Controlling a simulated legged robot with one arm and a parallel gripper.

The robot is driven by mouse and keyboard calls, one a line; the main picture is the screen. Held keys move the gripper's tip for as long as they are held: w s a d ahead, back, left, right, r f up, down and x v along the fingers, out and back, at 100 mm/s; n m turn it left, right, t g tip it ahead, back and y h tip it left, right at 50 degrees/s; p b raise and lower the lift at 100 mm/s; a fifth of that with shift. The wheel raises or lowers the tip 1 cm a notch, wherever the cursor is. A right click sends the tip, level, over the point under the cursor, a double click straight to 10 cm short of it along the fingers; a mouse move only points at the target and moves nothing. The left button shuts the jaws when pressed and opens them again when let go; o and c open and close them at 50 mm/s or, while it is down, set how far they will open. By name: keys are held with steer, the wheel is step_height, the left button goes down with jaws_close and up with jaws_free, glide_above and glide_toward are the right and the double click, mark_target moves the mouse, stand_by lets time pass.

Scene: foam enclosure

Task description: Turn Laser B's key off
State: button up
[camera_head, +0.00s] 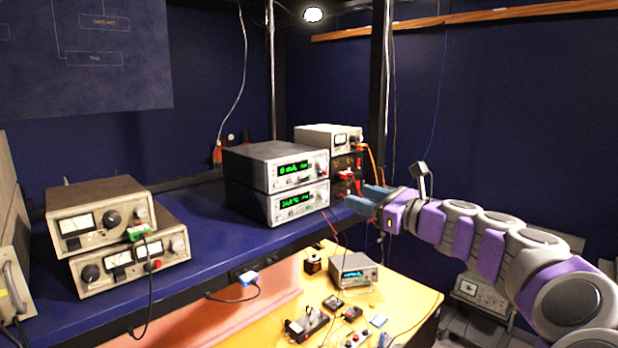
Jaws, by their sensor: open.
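Two grey instruments with green digital displays are stacked on the blue shelf: the upper one (262,165) and the lower one (262,202). No Laser B label is readable, and I cannot make out a key on either front. My purple and grey arm reaches in from the right. My gripper (364,196) is open, with its blue-grey fingers pointing left, just right of the lower instrument's front in the picture. I see nothing between the fingers. The gap in depth between fingers and instrument cannot be told.
A grey box (328,136) with red and orange leads stands behind my gripper. Two older metered instruments (100,213) are stacked on the shelf (215,262) at left. Below is a yellow table (400,298) with small devices and a meter (353,272). A dark post (378,80) rises behind.

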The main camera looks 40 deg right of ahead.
steer(key=w+a, duration=0.1)
steer(key=w, duration=0.2)
steer(key=p, duration=0.1)
glide_toward(307, 180)
steer(key=w+d, duration=0.1)
steer(key=w, duration=0.2)
steer(key=w+a, duration=0.1)
steer(key=w, duration=0.2)
steer(key=w+a, duration=0.1)
steer(key=w, duration=0.1)
steer(key=shift+w+a+p, duration=0.2)
steer(key=shift+a+p, duration=0.1)
steer(key=shift+p, duration=0.05)
steer(key=shift+w+d, duration=0.1)
steer(key=shift+d, duration=0.1)
steer(key=shift+d+f, duration=0.15)
steer(key=shift+d, duration=0.75)
steer(key=shift+c, duration=0.8)
steer(key=shift+a, duration=0.1)
steer(key=shift+c, duration=0.8)
steer(key=shift+a, duration=0.55)
steer(key=c, duration=0.3)
steer(key=shift+c, duration=0.7)
steer(key=shift+d, duration=0.1)
jaws_close()
